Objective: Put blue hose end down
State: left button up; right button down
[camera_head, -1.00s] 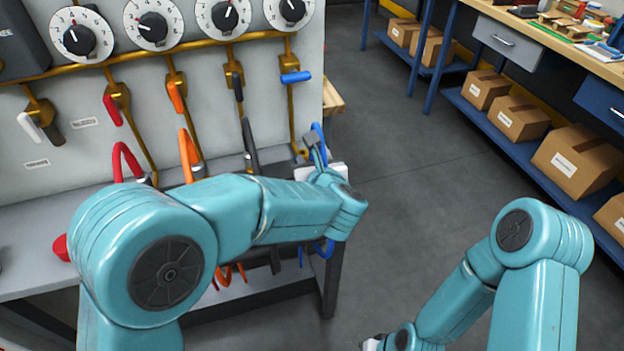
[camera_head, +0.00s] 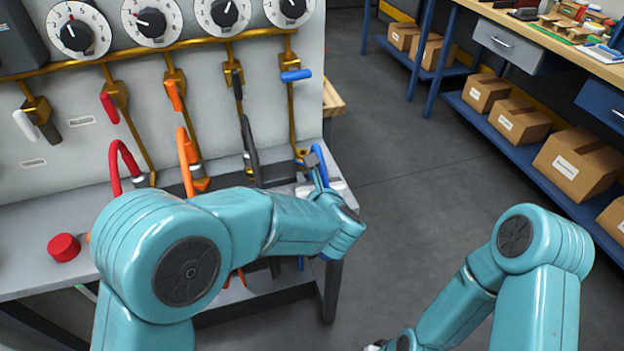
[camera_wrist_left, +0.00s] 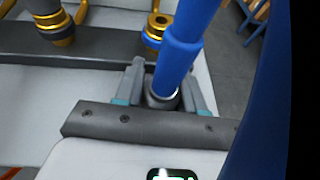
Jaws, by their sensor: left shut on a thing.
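The blue hose (camera_head: 322,155) rises in a loop at the right end of the grey bench. My left gripper (camera_head: 317,170) is shut on the blue hose end, partly hidden by my own wrist. In the left wrist view the thick blue hose (camera_wrist_left: 190,30) stands between the two fingers of my left gripper (camera_wrist_left: 165,85), with a metal ring at its lower end. A brass fitting with a blue collar (camera_wrist_left: 155,32) is just beyond the hose, apart from the gripped end.
Red (camera_head: 124,165), orange (camera_head: 187,160) and black (camera_head: 249,150) hoses stand to the left. A red cap (camera_head: 64,247) lies on the bench (camera_head: 25,260). Valves and dials cover the panel behind. The floor at right is clear up to shelves with boxes (camera_head: 519,120).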

pick_arm(q)
jog(key=shift+f+b, duration=0.3)
jog(key=shift+b, duration=0.05)
jog(key=shift+r, duration=0.1)
jog(key=o, duration=1.2)
jog(key=shift+c, duration=0.2)
